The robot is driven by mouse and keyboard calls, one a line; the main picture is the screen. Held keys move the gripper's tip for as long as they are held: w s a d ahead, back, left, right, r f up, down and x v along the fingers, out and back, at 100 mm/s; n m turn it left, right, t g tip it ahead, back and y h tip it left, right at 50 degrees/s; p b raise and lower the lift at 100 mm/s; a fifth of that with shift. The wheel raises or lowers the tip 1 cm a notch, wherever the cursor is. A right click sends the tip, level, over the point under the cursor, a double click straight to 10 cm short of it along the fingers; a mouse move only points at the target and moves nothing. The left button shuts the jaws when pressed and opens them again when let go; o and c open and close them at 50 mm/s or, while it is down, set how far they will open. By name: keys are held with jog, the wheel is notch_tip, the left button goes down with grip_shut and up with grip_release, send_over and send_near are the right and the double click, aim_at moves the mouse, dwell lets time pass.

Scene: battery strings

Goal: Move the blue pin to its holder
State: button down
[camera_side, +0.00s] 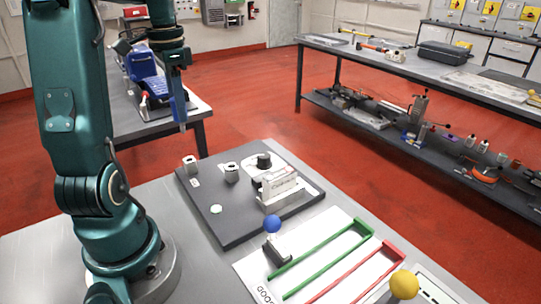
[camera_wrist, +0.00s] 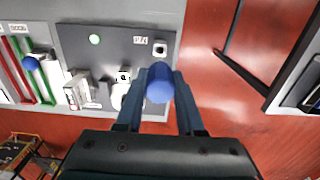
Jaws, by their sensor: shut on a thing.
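The blue pin (camera_wrist: 160,84) is between the two fingers of my gripper (camera_side: 178,92), which is shut on it. In the side view the pin (camera_side: 181,110) hangs about upright, high above the table and behind the far left corner of a dark board (camera_side: 225,230). A small light holder (camera_side: 190,162) with a dark opening stands at that corner beside a label. In the wrist view this holder (camera_wrist: 160,48) is just above the pin, apart from it. A second similar holder (camera_side: 231,173) stands to its right. I cannot read which holder is the pin's.
A round black knob (camera_side: 264,160) and a white box-like block (camera_side: 280,190) stand on the board. A blue ball (camera_side: 272,224) on a black block, green and red rails (camera_side: 320,260), and a yellow ball (camera_side: 404,284) are nearer the front. A pale green disc (camera_side: 215,209) lies on the board.

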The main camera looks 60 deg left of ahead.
aim_at(184, 133)
dwell(0.3)
jog(key=shift+f, duration=2.9)
jog(key=shift+f, duration=2.4)
jog(key=shift+c, duration=2.2)
grip_release()
jog(key=shift+r, duration=2.6)
